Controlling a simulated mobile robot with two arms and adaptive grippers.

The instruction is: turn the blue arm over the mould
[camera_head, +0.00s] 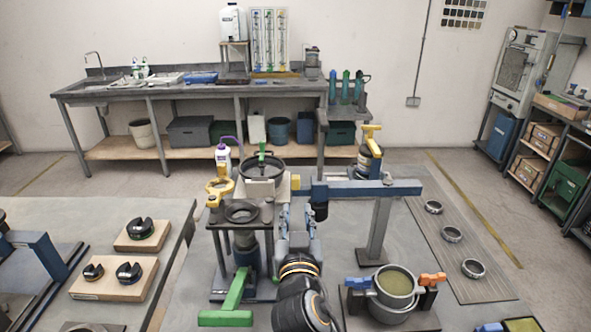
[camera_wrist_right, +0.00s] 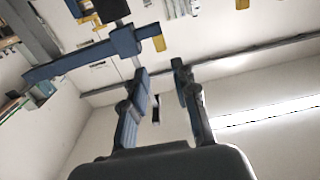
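The blue arm (camera_head: 350,188) is a long horizontal bar on a grey post (camera_head: 379,232). Its left end has a yellow tip (camera_head: 295,182) and a dark cylinder (camera_head: 320,211) hanging below. It also shows in the right wrist view (camera_wrist_right: 75,65). A dark round dish (camera_head: 241,211) on a stand is left of the arm's end. A grey pot (camera_head: 396,284) sits in front of the post. I cannot tell which of these is the mould. My right gripper (camera_head: 296,217) is open and empty, just below the arm's left end. My left gripper is out of view.
A green lever (camera_head: 232,299) stands beside my right arm. A yellow handle (camera_head: 219,187) and a black pan (camera_head: 262,172) are beyond the dish. Orange (camera_head: 432,280) and blue (camera_head: 358,284) handles flank the pot. A mat (camera_head: 459,247) with metal rings lies right.

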